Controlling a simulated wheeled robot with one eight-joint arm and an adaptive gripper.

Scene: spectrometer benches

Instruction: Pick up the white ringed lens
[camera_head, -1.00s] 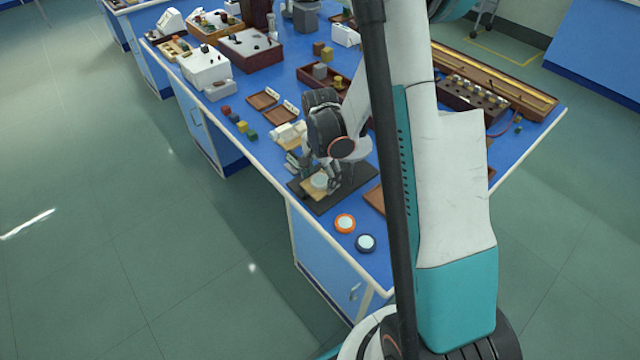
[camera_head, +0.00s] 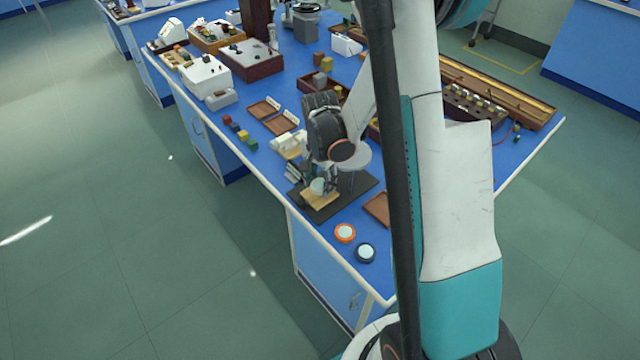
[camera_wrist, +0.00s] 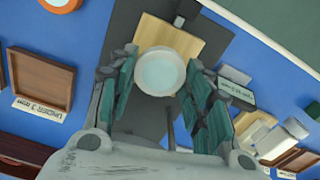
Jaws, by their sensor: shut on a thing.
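The white ringed lens (camera_wrist: 160,71) is round, with a pale bluish glass centre and a white rim. My gripper (camera_wrist: 161,82) is shut on it, with one teal-padded finger on each side of the rim. In the head view the lens (camera_head: 318,186) is small and partly hidden by my gripper (camera_head: 322,180). It appears a little above the wooden plate (camera_head: 320,201), which lies on a dark mat (camera_head: 345,205). The wooden plate also shows behind the lens in the wrist view (camera_wrist: 194,46).
An orange-ringed lens (camera_head: 345,233) and a dark-ringed lens (camera_head: 366,253) lie near the bench's front edge. A brown tray (camera_head: 378,208) is right of the mat. Small coloured blocks (camera_head: 243,136) and brown trays (camera_head: 281,123) stand farther back.

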